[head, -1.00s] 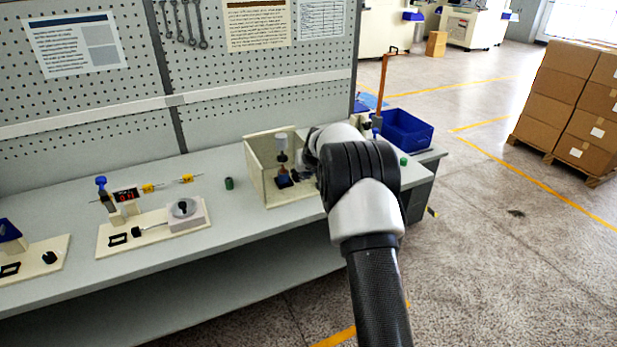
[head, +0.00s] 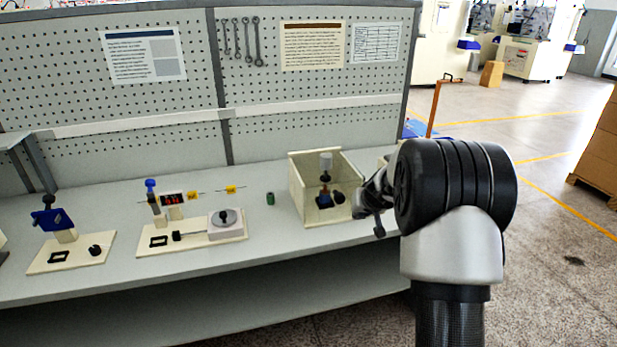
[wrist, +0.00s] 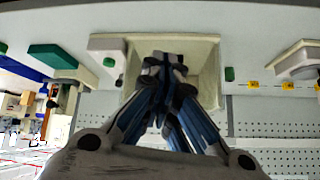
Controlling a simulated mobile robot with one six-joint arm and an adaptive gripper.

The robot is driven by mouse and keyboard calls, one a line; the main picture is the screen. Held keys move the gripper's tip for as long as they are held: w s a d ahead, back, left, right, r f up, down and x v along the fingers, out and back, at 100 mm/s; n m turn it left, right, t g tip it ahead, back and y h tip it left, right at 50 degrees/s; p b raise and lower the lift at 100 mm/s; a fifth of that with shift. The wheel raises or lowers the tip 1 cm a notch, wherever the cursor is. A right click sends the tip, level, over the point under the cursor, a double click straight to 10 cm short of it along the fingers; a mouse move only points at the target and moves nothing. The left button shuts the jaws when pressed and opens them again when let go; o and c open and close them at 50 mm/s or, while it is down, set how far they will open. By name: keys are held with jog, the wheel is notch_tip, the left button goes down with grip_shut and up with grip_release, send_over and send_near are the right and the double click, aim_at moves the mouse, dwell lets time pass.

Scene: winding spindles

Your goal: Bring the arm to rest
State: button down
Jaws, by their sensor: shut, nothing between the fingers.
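My arm reaches over the right end of the bench in the head view, with a large black and silver joint nearest the camera. My gripper (head: 374,208) is small and partly hidden by the arm, just right of the open cream box. In the wrist view my gripper (wrist: 165,60) points toward the cream box (wrist: 207,72), its fingers together and empty. The fingers cover much of the box's inside in that view. Whether they are inside the box or above it, I cannot tell.
The cream box (head: 299,193) holds a dark spindle with a white top (head: 326,161). A green cylinder (head: 270,198) stands left of it. The bench front edge and floor are clear.

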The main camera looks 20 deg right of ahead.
jog(key=s+a+r+n+g+y, duration=0.1)
jog(key=s+a+r, duration=0.6)
jog(key=a, duration=0.2)
jog(key=s+a+r+n+y, duration=0.1)
jog(key=s+a+r+n, duration=0.1)
jog(key=s+a+r, duration=0.6)
jog(key=s+a+f+g, duration=0.1)
jog(key=s+a, duration=0.2)
jog(key=s, duration=1)
jog(key=s+a+f+g, duration=0.1)
jog(key=s+a, duration=0.3)
jog(key=s, duration=0.9)
jog(key=shift+s+a+f+n, duration=0.15)
jog(key=shift+s+f+n, duration=0.15)
jog(key=shift+f+n, duration=0.1)
